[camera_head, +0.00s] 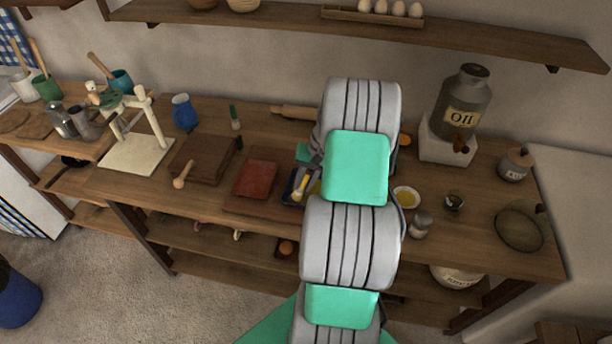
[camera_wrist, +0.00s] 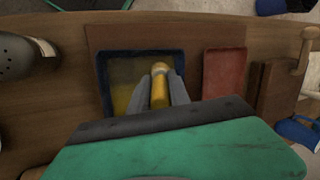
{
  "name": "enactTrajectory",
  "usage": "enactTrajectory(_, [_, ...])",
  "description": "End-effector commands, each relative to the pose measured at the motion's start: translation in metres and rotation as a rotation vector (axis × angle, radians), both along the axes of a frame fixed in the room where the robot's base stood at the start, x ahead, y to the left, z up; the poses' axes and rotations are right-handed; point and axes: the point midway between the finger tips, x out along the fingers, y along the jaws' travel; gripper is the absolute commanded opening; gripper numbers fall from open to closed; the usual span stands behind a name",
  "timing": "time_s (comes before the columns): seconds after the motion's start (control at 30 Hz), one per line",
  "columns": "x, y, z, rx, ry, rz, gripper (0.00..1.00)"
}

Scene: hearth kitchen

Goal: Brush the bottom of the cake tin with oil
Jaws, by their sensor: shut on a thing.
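The cake tin (camera_wrist: 105,92) is a dark blue square tin on a wooden board, below my gripper in the wrist view. A yellowish, shiny patch covers part of its bottom at the left. My gripper (camera_wrist: 160,77) is shut on a yellow brush (camera_wrist: 159,98) with a pale band, held over the tin. Whether its bristles touch the bottom is hidden. In the head view, part of the tin (camera_head: 287,191) and the brush (camera_head: 299,187) show left of my arm, which hides the rest. A small white bowl of yellow oil (camera_head: 407,197) stands right of my arm.
A red rectangular thing (camera_head: 256,178) lies left of the tin in the head view. A shaker (camera_head: 420,226) and a small dark cup (camera_head: 454,201) stand right. A metal oil can (camera_head: 464,100) stands behind. A shelf (camera_head: 480,42) runs above.

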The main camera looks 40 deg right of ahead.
Motion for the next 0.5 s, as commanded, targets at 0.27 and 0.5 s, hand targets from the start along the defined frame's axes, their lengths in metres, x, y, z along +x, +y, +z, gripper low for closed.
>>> enactTrajectory(0.27, [-0.001, 0.001, 0.000, 0.000, 0.000, -0.001, 0.00])
enactTrajectory(0.5, [0.000, 0.000, 0.019, -0.003, -0.003, 0.000, 0.00])
